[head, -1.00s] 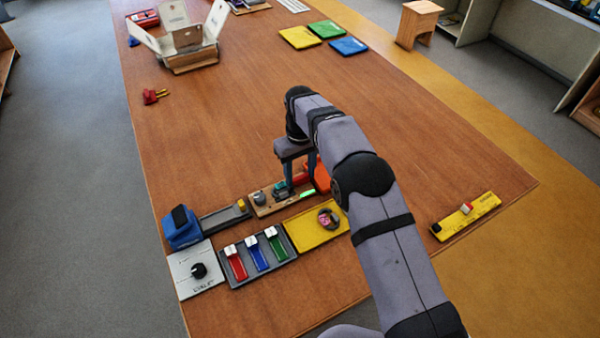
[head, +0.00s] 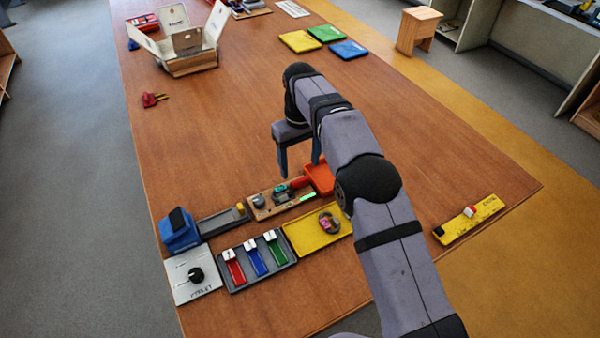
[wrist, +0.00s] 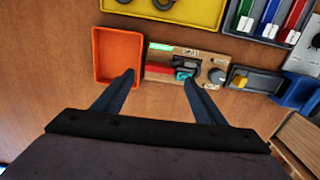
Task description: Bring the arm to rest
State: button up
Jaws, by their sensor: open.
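My gripper (head: 300,168) is open and empty in the head view, with its fingers pointing down above the table (head: 240,110). It hangs just behind a wooden board (head: 262,210) that carries a grey knob, a teal part, a red part and a lit green strip. In the wrist view my two fingertips (wrist: 158,77) are wide apart, with that board (wrist: 210,57) beyond and between them. The orange tray (wrist: 118,50) lies beyond the left fingertip, and it also shows beside my arm in the head view (head: 322,180).
A yellow tray (head: 306,243) with a small round object, a grey tray (head: 240,286) with red, blue and green sliders, a white dial panel (head: 178,284) and a blue block (head: 178,236) stand in front. An open box (head: 190,62) stands far back. The middle table is clear.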

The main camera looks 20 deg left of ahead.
jog(key=shift+r, duration=0.9)
jog(key=shift+w+d+r, duration=0.1)
jog(key=shift+d, duration=0.35)
jog(key=s+d+r+m, duration=0.1)
jog(key=s+d+m, duration=0.15)
jog(key=d, duration=0.75)
jog(key=s+d+r+m, duration=0.1)
jog(key=s+d+m, duration=0.15)
jog(key=d, duration=0.65)
jog(key=s+d+f+m, duration=0.2)
jog(key=s+d, duration=0.4)
jog(key=s, duration=0.4)
jog(key=s+d+f+m, duration=0.2)
jog(key=s+d, duration=0.5)
jog(key=s, duration=0.4)
jog(key=shift+f, duration=0.65)
